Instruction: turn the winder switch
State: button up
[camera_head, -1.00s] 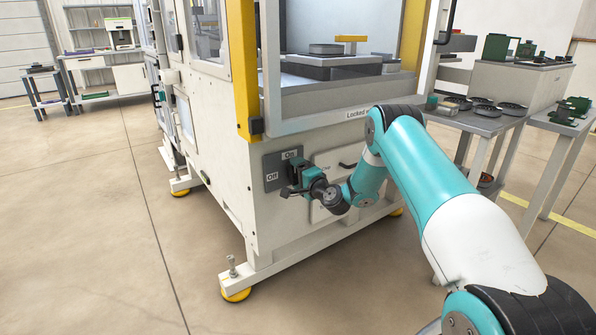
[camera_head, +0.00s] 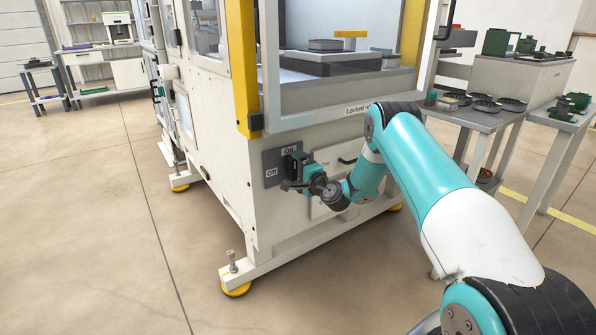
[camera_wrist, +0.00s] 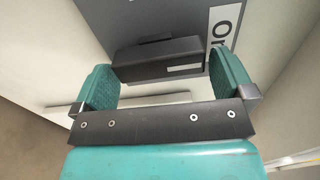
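The winder switch is a black handle (camera_head: 293,166) on a grey plate (camera_head: 269,168) marked On and Off, low on the machine's front. My gripper (camera_head: 297,172) is right at the switch. In the wrist view, its teal fingers (camera_wrist: 165,75) are wide apart, one beyond each end of the handle. I see no clear clamping; contact at the ends is hard to judge.
The white machine (camera_head: 320,225) has a yellow post (camera_head: 243,65) and a yellow foot (camera_head: 236,290). Tables with parts (camera_head: 470,122) stand at the right. The floor (camera_head: 80,230) at left is clear.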

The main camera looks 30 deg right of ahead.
jog(key=shift+s, duration=0.1)
jog(key=s+b, duration=1.7)
jog(key=shift+d, duration=0.3)
jog(key=shift+s, duration=0.1)
